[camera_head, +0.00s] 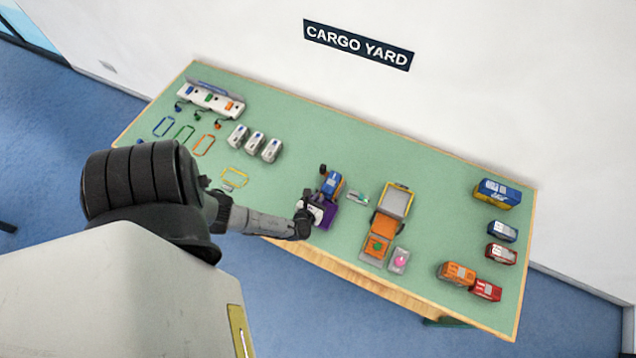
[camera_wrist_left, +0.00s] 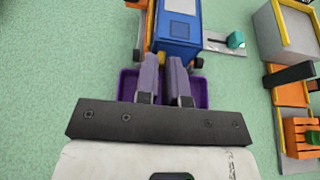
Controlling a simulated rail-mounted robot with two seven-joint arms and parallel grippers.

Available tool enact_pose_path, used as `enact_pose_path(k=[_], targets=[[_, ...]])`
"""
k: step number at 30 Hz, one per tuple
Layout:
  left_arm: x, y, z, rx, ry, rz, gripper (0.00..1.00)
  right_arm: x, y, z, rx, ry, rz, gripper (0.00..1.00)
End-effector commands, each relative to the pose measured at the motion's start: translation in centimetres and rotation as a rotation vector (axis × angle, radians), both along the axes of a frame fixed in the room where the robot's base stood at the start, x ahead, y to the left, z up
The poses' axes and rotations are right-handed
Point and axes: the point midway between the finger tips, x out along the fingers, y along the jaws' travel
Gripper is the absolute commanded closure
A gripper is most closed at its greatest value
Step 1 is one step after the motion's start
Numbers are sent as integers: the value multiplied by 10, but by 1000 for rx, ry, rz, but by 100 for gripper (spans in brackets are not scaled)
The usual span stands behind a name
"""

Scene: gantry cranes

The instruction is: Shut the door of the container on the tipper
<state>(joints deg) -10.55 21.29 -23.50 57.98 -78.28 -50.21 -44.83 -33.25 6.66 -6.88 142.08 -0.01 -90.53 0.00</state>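A blue container (camera_head: 332,184) rests on a small wheeled vehicle with orange parts, which I take as the tipper, near the middle of the table. In the left wrist view the blue container (camera_wrist_left: 180,28) has a pale top panel, with dark wheels beside it. Its door cannot be made out clearly. A purple tray (camera_head: 328,215) lies at its near end, and shows in the wrist view too (camera_wrist_left: 127,85). My left gripper (camera_head: 303,213) is over the tray, its fingers (camera_wrist_left: 163,62) pointing at the container's near end, with a narrow empty gap between them. Contact is unclear. My right gripper is out of view.
Several small containers are at far right; a white rack (camera_head: 210,98) is at far left.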

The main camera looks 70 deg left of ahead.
Motion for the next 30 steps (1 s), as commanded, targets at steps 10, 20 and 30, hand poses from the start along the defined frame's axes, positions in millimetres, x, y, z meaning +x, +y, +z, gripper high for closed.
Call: enact_pose_path(k=[10, 20, 30], targets=[[0, 0, 0, -1, -1, 0, 66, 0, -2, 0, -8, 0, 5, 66], [-10, -10, 6, -2, 1, -1, 66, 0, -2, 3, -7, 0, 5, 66], [-55, -52, 31, -2, 1, -1, 66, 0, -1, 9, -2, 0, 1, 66]])
